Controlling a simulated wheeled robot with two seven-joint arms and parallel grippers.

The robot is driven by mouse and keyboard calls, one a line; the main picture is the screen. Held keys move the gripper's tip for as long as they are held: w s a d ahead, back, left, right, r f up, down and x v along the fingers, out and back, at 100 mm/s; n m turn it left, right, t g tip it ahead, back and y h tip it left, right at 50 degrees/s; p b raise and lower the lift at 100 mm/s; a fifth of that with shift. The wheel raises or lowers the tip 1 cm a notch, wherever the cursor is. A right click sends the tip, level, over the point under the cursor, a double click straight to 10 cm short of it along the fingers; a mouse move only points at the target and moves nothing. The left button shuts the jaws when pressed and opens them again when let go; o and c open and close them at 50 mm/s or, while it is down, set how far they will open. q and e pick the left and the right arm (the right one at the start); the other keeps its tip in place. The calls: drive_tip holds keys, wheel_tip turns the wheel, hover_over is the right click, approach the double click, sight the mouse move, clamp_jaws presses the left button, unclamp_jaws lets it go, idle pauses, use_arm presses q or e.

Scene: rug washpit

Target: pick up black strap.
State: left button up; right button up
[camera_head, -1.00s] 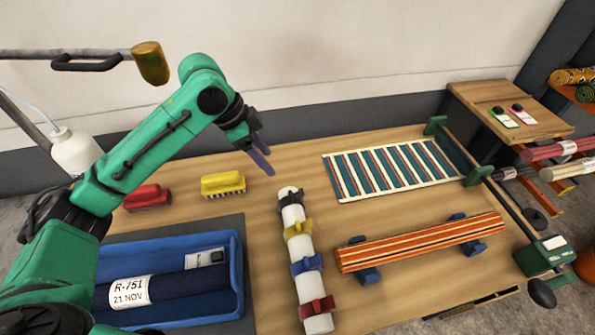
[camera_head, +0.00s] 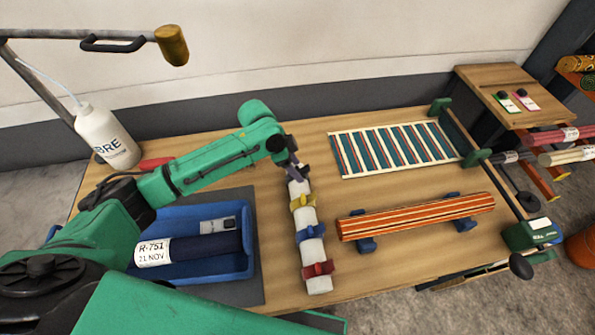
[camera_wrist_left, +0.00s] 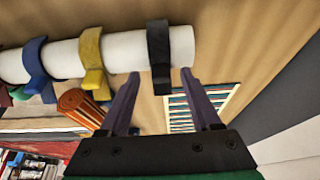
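The black strap (camera_wrist_left: 158,52) is wrapped around one end of a white tube (camera_wrist_left: 122,53) in the left wrist view. My left gripper (camera_wrist_left: 160,78) is open. Its two purple fingers reach up to either side of the strap, with gaps between them and it. In the head view my left gripper (camera_head: 296,172) is over the far end of the tube (camera_head: 308,220) and mostly hides the black strap. My right gripper is not in view.
Yellow (camera_head: 303,202), blue (camera_head: 311,233) and red (camera_head: 318,269) straps sit along the same tube. A rolled orange striped rug (camera_head: 415,217) and a flat striped rug (camera_head: 390,148) lie to the right. A blue tray (camera_head: 250,262) is to the left.

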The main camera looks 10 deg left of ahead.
use_arm(q)
drive_tip(key=shift+w, duration=0.1)
clamp_jaws()
drive_tip(key=shift+r, duration=0.1)
